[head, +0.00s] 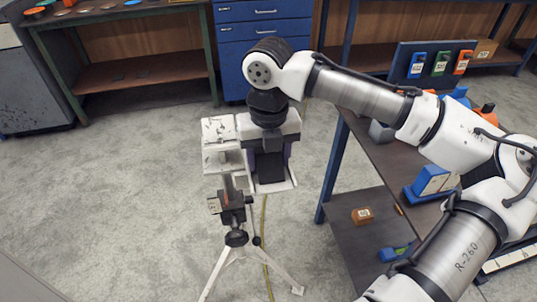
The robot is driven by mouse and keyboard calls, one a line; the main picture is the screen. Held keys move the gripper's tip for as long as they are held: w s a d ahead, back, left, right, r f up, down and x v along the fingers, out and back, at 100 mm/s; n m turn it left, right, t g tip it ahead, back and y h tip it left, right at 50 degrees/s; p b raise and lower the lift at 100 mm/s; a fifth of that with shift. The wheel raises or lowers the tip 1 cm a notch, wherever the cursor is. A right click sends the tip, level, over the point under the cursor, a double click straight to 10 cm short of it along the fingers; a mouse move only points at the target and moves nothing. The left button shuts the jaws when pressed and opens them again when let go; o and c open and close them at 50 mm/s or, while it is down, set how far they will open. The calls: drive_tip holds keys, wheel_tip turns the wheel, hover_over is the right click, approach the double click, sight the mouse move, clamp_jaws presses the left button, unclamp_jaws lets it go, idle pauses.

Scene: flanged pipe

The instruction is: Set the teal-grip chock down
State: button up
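My gripper (268,165) points down near the middle of the head view, above the grey floor and just right of a white and grey device (219,135) on a tripod. Its fingertips are not clearly seen. A dark block-like shape and white parts show below the gripper body; I cannot tell whether they are a held thing or gripper parts. I cannot make out a teal grip there, so I cannot pick out the teal-grip chock. A blue and white wedge-like piece (432,182) rests on the dark bench at the right.
The tripod (237,262) stands on the floor below the device. A yellow cable (264,240) runs along the floor. The dark bench (385,160) with a lower shelf is at the right; an orange block (362,215) lies on that shelf. Blue drawers (262,30) stand behind. Floor at left is clear.

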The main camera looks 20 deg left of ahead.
drive_tip(key=shift+o, duration=0.4)
wheel_tip(320, 180, up, 12)
drive_tip(key=shift+r, duration=0.2)
drive_tip(key=shift+f, duration=0.1)
idle(0.4)
